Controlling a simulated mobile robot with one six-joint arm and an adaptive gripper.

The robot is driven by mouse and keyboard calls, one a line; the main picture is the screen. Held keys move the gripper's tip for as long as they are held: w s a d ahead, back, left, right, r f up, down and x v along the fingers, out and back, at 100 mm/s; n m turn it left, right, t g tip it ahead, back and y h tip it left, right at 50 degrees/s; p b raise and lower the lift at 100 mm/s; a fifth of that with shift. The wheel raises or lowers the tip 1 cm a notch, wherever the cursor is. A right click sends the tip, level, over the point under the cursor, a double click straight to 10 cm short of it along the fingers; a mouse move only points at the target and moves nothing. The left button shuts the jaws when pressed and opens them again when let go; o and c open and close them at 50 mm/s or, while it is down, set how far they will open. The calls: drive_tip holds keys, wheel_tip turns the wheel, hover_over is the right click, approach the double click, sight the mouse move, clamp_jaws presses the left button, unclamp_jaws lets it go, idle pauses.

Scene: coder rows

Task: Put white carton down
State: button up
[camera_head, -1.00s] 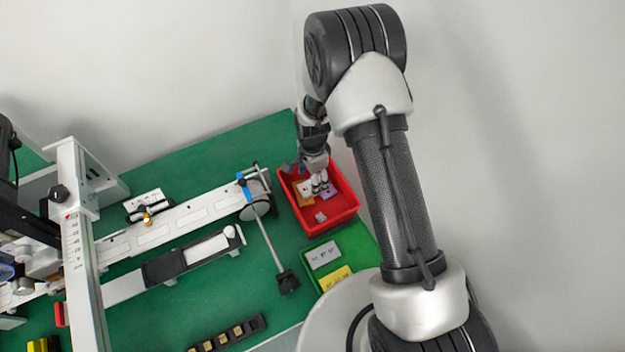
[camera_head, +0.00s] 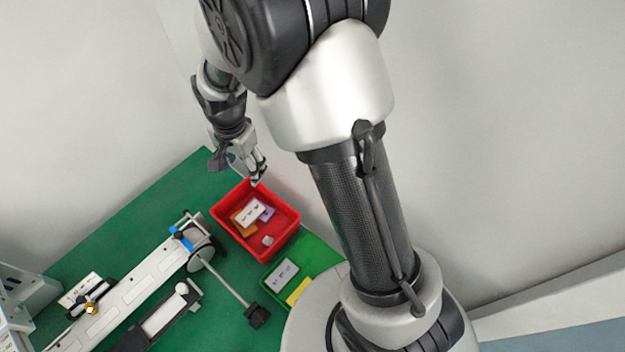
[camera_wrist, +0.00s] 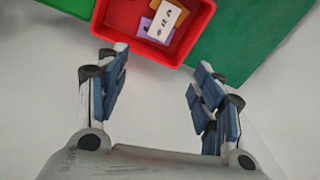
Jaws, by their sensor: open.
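The white carton (camera_head: 250,212) lies in the red crate (camera_head: 287,238), on top of or against an orange carton (camera_head: 238,219) and a purple carton (camera_head: 267,215). It also shows in the wrist view (camera_wrist: 166,22) with dark marks on its face. My gripper (camera_head: 257,176) is open and empty, above the far edge of the red crate and apart from the cartons. In the wrist view its fingers (camera_wrist: 158,88) are spread wide with nothing between them, and the crate lies beyond them.
A small pale object (camera_head: 267,241) also lies in the red crate. A green crate (camera_head: 312,262) next to it holds a white carton (camera_head: 283,272) and a yellow one (camera_head: 298,291). A conveyor (camera_head: 120,300) stands left on the green table (camera_head: 165,212).

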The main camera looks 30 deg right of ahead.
drive_tip(key=s+d+r+n+t, duration=0.1)
drive_tip(key=s+d+r+n, duration=0.25)
drive_tip(key=r, duration=0.55)
drive_tip(key=s+d+r+n+t, duration=0.1)
drive_tip(key=s+r, duration=0.4)
drive_tip(key=s, duration=0.5)
drive_tip(key=s+d+r+n+t, duration=0.1)
drive_tip(key=s+d+r+n, duration=0.2)
drive_tip(key=s+r+n, duration=0.3)
drive_tip(key=s, duration=0.4)
drive_tip(key=shift+s+t, duration=0.15)
drive_tip(key=shift+t, duration=0.15)
drive_tip(key=shift+d, duration=0.1)
